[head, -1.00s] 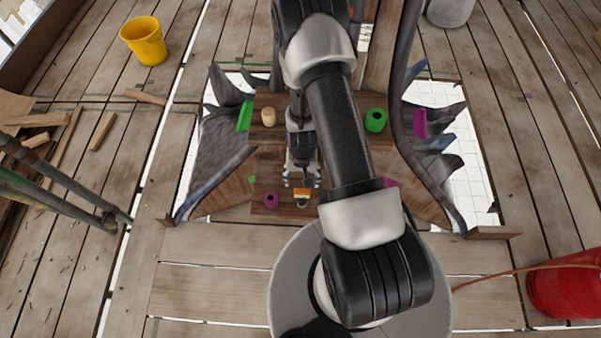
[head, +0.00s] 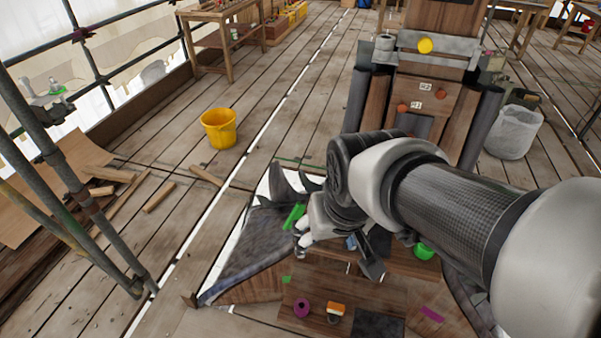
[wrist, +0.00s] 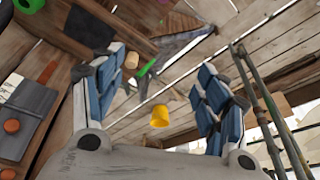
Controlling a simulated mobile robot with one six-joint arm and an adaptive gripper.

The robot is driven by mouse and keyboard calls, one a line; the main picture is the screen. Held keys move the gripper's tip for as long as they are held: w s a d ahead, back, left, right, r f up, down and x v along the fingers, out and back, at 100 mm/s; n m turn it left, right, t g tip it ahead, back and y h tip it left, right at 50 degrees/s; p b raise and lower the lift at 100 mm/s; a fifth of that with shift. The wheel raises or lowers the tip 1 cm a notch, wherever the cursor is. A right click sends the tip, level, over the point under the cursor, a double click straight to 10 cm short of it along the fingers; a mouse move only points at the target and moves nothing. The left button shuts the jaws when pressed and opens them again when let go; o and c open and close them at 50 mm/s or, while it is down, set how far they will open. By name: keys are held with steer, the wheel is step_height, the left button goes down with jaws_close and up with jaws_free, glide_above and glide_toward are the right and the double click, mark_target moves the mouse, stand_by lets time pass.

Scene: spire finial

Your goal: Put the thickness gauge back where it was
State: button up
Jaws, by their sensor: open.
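A small orange-and-white item (head: 336,309) lies on the lower wooden step, right of a purple ring; it may be the thickness gauge, but it is too small to be sure. My gripper (head: 338,250) is above and behind it in the head view, apart from it. In the wrist view my gripper (wrist: 172,62) shows its two blue-padded fingers spread wide, with nothing between them. No gauge can be made out in the wrist view. My arm hides part of the upper step.
The purple ring (head: 302,308), green ring (head: 424,251), green bar (head: 293,216) and purple bar (head: 432,314) lie around the steps. A tan cylinder (wrist: 131,60) shows in the wrist view. A yellow bucket (head: 218,128) stands on open planks; scaffold poles (head: 75,185) rise at left.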

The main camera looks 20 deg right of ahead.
steer(key=s+a+r+n+t, duration=0.1)
steer(key=s+r, duration=0.2)
steer(key=s, duration=0.4)
steer(key=shift+s+r, duration=0.4)
steer(key=shift+o, duration=0.3)
steer(key=shift+a, duration=0.1)
stand_by(0.4)
